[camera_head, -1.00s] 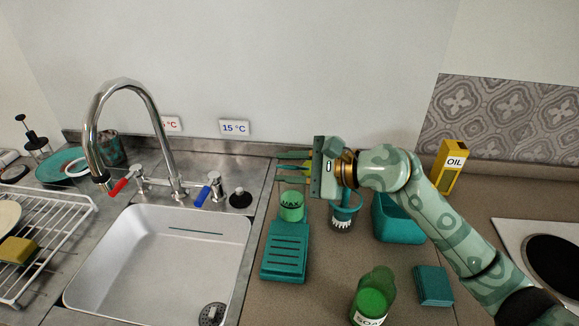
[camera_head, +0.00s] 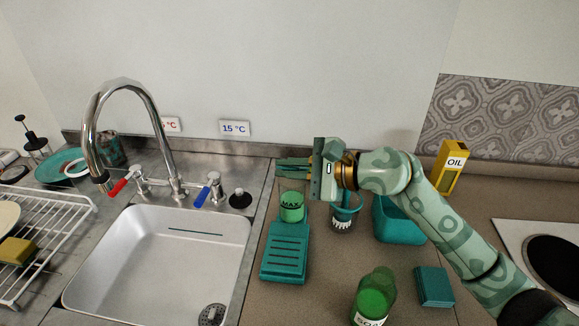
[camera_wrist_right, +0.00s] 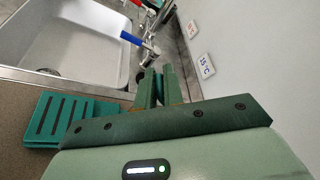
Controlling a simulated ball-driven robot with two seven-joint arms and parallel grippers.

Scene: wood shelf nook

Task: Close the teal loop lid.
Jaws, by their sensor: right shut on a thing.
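My left gripper is not in view.
A teal slotted block (camera_head: 286,254) lies beside the sink (camera_head: 160,250). A teal bin (camera_head: 397,222), a green soap bottle (camera_head: 374,293), a teal block (camera_head: 434,286) and a yellow oil box (camera_head: 450,166) stand around my right arm. A tall faucet (camera_head: 125,84) rises at the left.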

